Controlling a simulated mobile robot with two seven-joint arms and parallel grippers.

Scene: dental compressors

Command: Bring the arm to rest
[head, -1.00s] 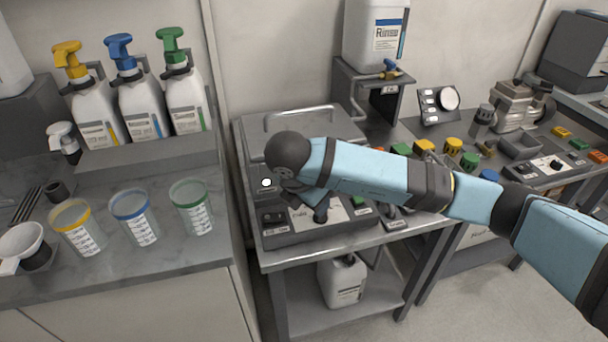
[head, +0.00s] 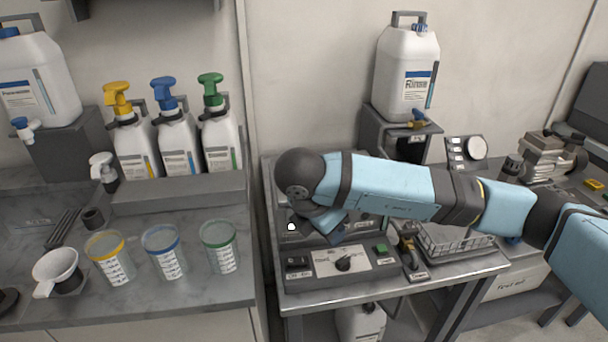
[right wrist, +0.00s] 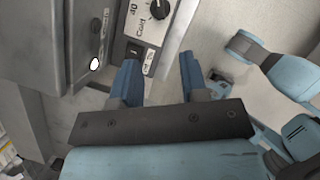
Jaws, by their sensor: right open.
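My right arm (head: 390,188) comes in from the right in the head view and reaches across the grey bench machine (head: 275,205). Its dark rounded joint hangs over the left part of that machine. The fingers cannot be made out clearly in the head view. In the right wrist view my right gripper (right wrist: 158,78) is open, with two blue fingers apart and nothing between them. Beyond the fingertips is a light control panel (right wrist: 134,24) with a dark knob; I cannot tell whether they touch it. My left gripper is not in view.
At left, a counter holds three measuring cups (head: 165,250), a white funnel (head: 57,268) and three pump bottles (head: 178,145). A Rinse canister (head: 405,75) stands on a raised shelf behind my arm. A wire basket (head: 445,238) lies below my forearm.

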